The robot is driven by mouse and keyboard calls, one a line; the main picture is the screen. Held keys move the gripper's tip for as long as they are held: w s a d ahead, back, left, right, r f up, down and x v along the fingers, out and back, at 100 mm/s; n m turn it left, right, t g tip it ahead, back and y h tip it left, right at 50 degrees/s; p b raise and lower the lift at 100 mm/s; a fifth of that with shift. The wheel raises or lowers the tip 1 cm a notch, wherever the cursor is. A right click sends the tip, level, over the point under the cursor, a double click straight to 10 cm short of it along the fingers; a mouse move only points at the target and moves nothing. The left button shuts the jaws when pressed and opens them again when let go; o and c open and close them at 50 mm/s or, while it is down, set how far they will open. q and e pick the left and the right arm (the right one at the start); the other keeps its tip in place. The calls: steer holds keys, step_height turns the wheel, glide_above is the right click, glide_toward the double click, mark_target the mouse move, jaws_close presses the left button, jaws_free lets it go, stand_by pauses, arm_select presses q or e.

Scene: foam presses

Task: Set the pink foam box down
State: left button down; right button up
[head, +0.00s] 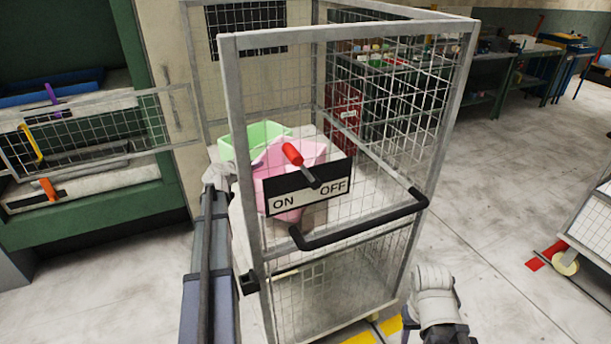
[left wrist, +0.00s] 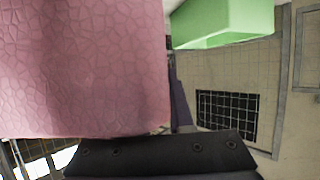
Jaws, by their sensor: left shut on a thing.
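The pink foam box (head: 283,160) is inside the wire cage cart, seen through its mesh and partly covered by the ON/OFF sign. In the left wrist view the pink box (left wrist: 80,65) fills the upper left, close up, with a cracked-looking texture. My left gripper (left wrist: 165,150) is shut on the pink box; in the head view its fingers are mostly hidden behind the cage post and mesh. I cannot tell whether the box's underside touches the shelf. My right gripper is not visible; only part of my right arm shows at the lower right.
A green foam box (head: 255,137) sits left of and behind the pink one; it also shows in the wrist view (left wrist: 225,20). The cage cart (head: 232,110) has a black handle (head: 365,230) and the ON/OFF sign (head: 305,187) in front. A green press (head: 110,205) stands left.

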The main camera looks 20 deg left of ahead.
arm_select(q)
step_height(320, 180, down, 10)
steer(key=b, duration=1)
steer(key=shift+f, duration=0.15)
steer(key=c, duration=0.8)
jaws_free()
